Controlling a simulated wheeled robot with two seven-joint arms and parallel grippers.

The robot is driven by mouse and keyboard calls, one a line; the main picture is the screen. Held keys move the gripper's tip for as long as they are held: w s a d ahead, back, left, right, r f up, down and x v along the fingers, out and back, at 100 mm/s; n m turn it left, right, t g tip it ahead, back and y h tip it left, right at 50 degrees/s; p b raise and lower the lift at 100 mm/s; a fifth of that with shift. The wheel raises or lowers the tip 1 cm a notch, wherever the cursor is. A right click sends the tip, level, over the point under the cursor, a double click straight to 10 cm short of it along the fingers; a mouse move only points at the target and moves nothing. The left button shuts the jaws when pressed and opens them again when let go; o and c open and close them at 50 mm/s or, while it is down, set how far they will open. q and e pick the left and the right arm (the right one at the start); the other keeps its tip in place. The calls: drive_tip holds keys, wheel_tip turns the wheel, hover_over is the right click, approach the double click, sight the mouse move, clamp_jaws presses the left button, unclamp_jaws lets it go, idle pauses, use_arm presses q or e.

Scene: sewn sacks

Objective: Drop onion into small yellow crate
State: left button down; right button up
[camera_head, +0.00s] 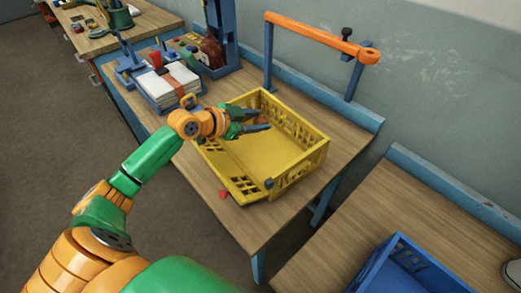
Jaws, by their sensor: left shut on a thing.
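The yellow crate (315,156) stands on the wooden table, its open top facing up and its visible floor bare. My left gripper (262,122) reaches in from the left over the crate's back left part. Its dark fingers are shut on a small brownish thing, which I take to be the onion (262,119); the fingers mostly hide it. I cannot tell its exact height above the crate floor. My right gripper is not in view.
An orange bar on blue posts (318,36) stands behind the crate. A blue tray of white packets (168,88) and a blue stand (222,35) are at the back left. A small red thing (222,194) lies by the crate's front. A blue crate (400,265) sits lower right.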

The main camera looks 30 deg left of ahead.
use_arm(q)
drive_tip(key=shift+c, duration=1.8)
unclamp_jaws()
drive_tip(key=shift+s+r, duration=0.1)
drive_tip(key=shift+s, duration=0.1)
drive_tip(key=shift+o, duration=0.3)
drive_tip(key=shift+w, duration=0.1)
drive_tip(key=shift+a, duration=0.1)
drive_tip(key=b+v, duration=0.1)
drive_tip(key=v, duration=0.6)
drive_tip(key=shift+b, duration=0.35)
